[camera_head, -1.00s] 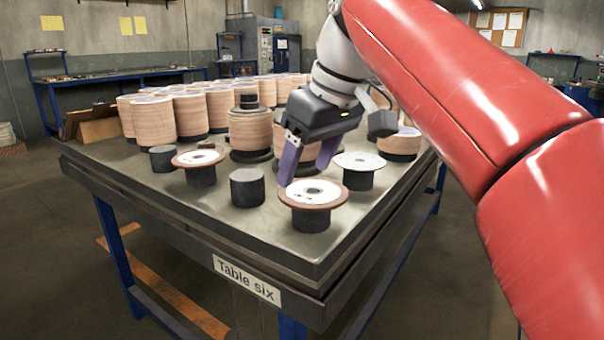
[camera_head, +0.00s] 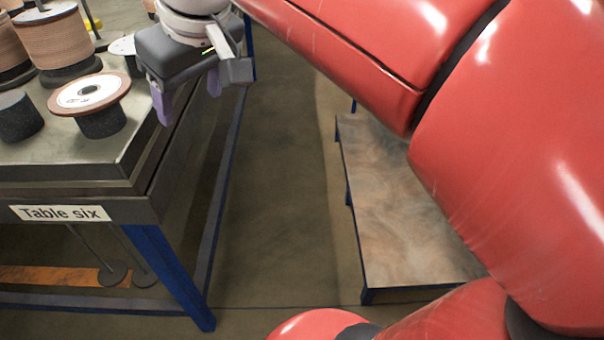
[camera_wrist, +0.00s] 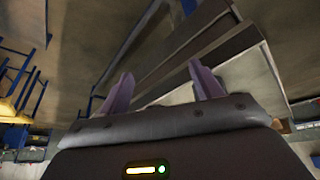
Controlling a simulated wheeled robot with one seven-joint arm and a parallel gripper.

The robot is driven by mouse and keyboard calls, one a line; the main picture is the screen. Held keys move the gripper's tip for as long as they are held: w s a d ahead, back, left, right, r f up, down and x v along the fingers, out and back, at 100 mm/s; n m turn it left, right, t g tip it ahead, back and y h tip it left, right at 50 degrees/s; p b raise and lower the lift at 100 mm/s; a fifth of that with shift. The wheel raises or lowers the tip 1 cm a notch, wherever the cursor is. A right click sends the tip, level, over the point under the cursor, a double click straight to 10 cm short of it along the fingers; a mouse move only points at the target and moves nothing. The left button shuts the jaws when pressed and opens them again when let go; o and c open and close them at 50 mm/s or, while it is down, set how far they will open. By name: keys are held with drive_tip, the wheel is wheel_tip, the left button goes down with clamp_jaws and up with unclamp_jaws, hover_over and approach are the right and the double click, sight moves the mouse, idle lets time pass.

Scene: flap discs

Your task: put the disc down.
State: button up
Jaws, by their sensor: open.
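A white disc with a brown rim (camera_head: 90,92) lies flat on a black round stand (camera_head: 101,122) near the right front corner of table six (camera_head: 70,162). My gripper (camera_head: 188,98) is open with nothing between its purple fingers. It is to the right of the disc, apart from it, by the table's right edge. In the wrist view my gripper (camera_wrist: 163,82) also shows open and empty, with a table edge beyond the fingers.
A bare black stand (camera_head: 18,116) is left of the disc. Behind are stacks of tan discs (camera_head: 57,38) and a white disc (camera_head: 124,46), partly cut off. A low brown-topped table (camera_head: 405,215) stands at right, with open floor (camera_head: 270,190) between.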

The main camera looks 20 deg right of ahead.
drive_tip(key=s+d+f+m, duration=0.2)
drive_tip(key=s+d+f, duration=0.1)
drive_tip(key=f, duration=0.3)
drive_tip(key=s+d+f+m+h, duration=0.1)
drive_tip(key=s+d+f+m, duration=0.1)
drive_tip(key=s+d+f, duration=0.2)
drive_tip(key=s+d+f+m+t+h, duration=0.1)
drive_tip(key=s+d+f, duration=0.2)
drive_tip(key=f, duration=0.6)
drive_tip(key=shift+s+d+m, duration=0.25)
drive_tip(key=shift+d+m, duration=0.15)
drive_tip(key=shift+d, duration=0.3)
drive_tip(key=shift+f, duration=0.1)
drive_tip(key=shift+c, duration=0.4)
